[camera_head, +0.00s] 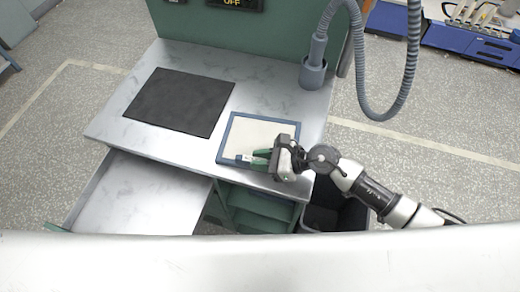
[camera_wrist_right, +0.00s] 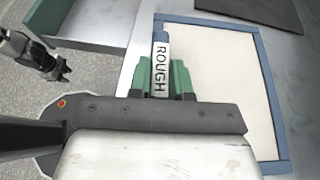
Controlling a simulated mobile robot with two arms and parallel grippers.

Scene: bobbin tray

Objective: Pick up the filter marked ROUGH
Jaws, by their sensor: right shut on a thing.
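The filter (camera_head: 258,136) is a flat square panel with a blue frame and a cream face. It lies at the right front of the grey bench top, and I cannot tell whether it is raised at all. In the right wrist view the filter (camera_wrist_right: 228,70) bears a white label (camera_wrist_right: 160,66) reading ROUGH on its blue edge. My right gripper (camera_head: 262,157) is shut on that edge, its green fingers (camera_wrist_right: 160,78) on either side of the label. In the right wrist view my left gripper (camera_wrist_right: 58,72) hangs at the left, away from the filter; its opening is unclear.
A black mat (camera_head: 180,101) lies on the bench left of the filter. A grey hose (camera_head: 375,95) rises from a port (camera_head: 313,73) at the back right. An open drawer (camera_head: 140,190) juts out at the front left. A dark bin (camera_head: 335,212) stands below the right front.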

